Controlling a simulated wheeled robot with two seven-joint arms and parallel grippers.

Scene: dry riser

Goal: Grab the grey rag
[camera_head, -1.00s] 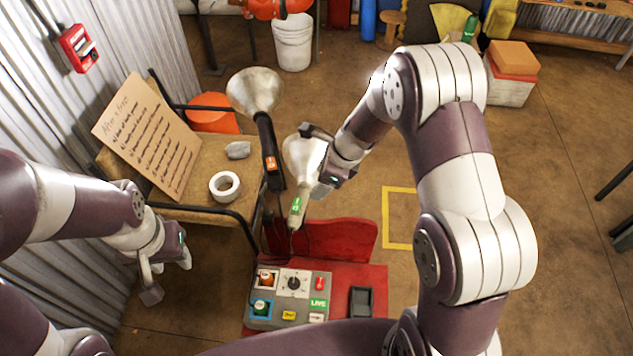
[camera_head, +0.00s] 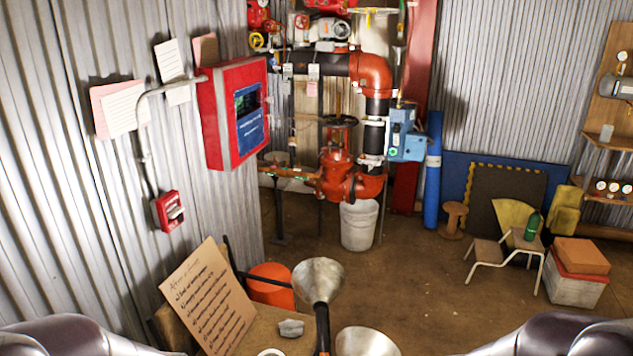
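A small grey crumpled thing (camera_head: 291,328), which looks like the grey rag, lies on the brown cart top at the lower middle, right of a cardboard sign with handwriting (camera_head: 208,300). No gripper touches it. Only upper parts of my two arms show at the bottom left and bottom right edges. Both grippers are out of view, so what they hold is hidden.
A metal cone on a dark handle (camera_head: 318,280) stands right of the rag, and a second cone (camera_head: 367,342) is cut off by the bottom edge. A white roll (camera_head: 271,352) barely shows. Behind are an orange rounded thing (camera_head: 271,285), a white bucket (camera_head: 359,225) and red pipework (camera_head: 345,170).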

